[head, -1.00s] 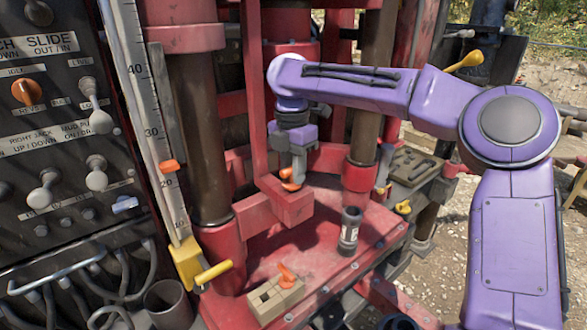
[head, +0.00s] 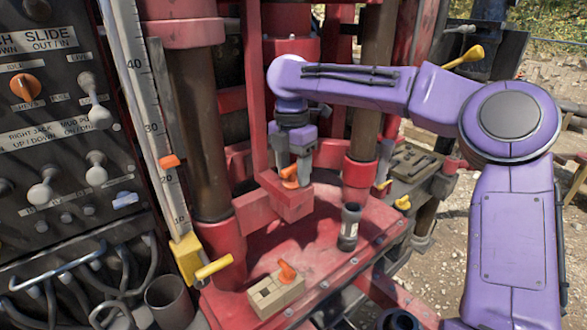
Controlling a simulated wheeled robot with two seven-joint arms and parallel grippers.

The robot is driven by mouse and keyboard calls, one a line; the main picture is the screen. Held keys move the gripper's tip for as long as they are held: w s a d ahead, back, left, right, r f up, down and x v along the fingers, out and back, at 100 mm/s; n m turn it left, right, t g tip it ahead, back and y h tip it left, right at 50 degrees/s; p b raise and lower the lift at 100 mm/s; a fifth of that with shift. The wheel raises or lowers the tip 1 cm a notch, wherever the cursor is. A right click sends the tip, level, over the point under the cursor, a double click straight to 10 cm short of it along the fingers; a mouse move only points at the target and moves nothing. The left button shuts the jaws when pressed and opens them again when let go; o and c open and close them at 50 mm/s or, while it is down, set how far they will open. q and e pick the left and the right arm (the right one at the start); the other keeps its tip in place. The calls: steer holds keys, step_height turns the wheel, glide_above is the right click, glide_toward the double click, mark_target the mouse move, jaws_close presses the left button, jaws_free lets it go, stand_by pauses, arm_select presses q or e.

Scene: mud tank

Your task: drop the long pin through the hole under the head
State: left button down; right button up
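A pin with an orange handle (head: 290,183) stands at the red bracket (head: 290,203) on the machine. Its shaft is hidden, so I cannot tell how deep it sits in a hole. My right gripper (head: 296,173) is just above the bracket, with its grey fingers spread on either side of the orange handle. It looks open, and the handle shows between the fingers. A second orange-handled pin (head: 287,270) stands in a tan block (head: 270,297) on the red deck. My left gripper is not in view.
A dark cylinder with a pale band (head: 349,226) stands on the red deck (head: 330,262). A control panel (head: 60,130) and a ruler with a yellow foot (head: 188,258) are at left. Thick columns flank the bracket. The deck between block and cylinder is clear.

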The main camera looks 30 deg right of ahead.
steer(key=r+p, duration=0.1)
steer(key=r, duration=0.9)
steer(key=shift+w+r+p, duration=0.2)
steer(key=shift+r+p, duration=0.1)
steer(key=shift+p, duration=0.1)
